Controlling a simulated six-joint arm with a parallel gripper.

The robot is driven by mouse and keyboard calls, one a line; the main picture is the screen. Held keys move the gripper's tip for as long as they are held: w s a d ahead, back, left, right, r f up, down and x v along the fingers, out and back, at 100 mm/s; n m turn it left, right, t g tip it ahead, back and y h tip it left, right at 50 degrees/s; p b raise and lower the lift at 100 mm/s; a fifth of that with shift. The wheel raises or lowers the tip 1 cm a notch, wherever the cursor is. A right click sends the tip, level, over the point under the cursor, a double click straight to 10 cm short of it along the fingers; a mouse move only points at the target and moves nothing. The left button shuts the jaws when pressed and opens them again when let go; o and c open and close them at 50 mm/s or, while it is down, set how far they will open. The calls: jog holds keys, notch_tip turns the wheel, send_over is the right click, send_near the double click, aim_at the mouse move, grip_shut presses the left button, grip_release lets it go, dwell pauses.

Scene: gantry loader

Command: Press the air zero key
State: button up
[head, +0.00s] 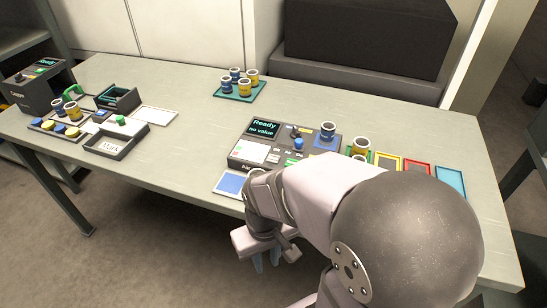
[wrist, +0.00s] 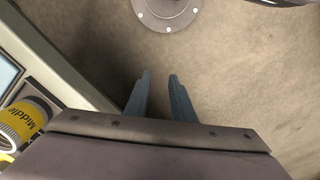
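A dark instrument (head: 240,150) stands on the table's right half. Its screen (head: 263,128) reads "Ready" and "no value". Its top carries a white panel, a blue knob (head: 298,144), a green key and several small pale keys; their labels are too small to read, so I cannot tell which is the air zero key. My arm covers part of its front. My gripper (head: 267,262) hangs in front of the table's near edge, apart from the instrument. In the wrist view its two fingers (wrist: 160,77) are spread with nothing between them, above the floor.
A blue pad (head: 229,184) lies before the instrument. Jars and coloured pads stand to its right; a yellow jar labelled "Middle" (wrist: 22,122) shows in the wrist view. A green tray (head: 236,97) holds several jars behind. Another device (head: 36,90) and trays fill the left end. The table middle is clear.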

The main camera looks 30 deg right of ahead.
grip_shut()
dwell(1.4)
